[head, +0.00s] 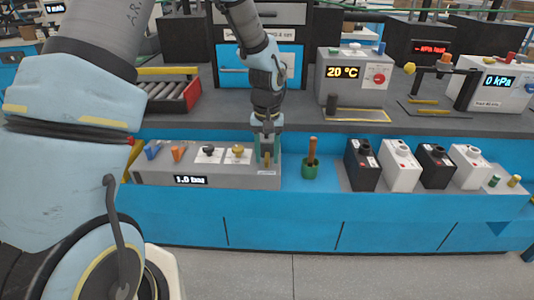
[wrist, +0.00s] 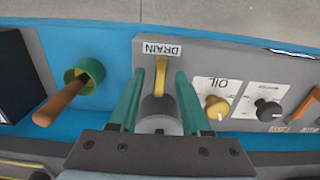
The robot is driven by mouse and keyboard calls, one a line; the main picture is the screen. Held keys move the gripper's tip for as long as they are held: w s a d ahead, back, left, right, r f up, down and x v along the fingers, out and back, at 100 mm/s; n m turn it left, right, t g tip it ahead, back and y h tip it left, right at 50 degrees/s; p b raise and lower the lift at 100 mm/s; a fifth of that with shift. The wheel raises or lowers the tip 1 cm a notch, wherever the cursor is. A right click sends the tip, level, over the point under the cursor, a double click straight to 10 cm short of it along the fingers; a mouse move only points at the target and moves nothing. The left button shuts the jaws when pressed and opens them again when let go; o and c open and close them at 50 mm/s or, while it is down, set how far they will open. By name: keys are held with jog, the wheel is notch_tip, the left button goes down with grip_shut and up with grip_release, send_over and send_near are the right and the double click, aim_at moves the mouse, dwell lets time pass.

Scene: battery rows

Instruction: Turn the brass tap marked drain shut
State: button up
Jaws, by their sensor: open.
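The brass drain tap (wrist: 161,77) has a yellow lever on a round grey body, beside a white label reading DRAIN (wrist: 161,49). In the wrist view the lever points from the body toward the label. My gripper (wrist: 159,84) is open, with one green finger on each side of the lever and a visible gap on both sides. In the head view my gripper (head: 267,150) points down at the right end of the grey tap panel (head: 222,177). There its fingers hide most of the tap.
A yellow OIL knob (wrist: 217,108) and a black knob (wrist: 267,110) sit beside the drain tap. A green cup (head: 310,170) with a wooden handle stands right of the panel. Black and white boxes (head: 400,165) stand further right. The panel display (head: 190,180) reads 1.0 bar.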

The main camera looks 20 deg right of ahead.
grip_shut()
dwell(0.3)
dwell(0.3)
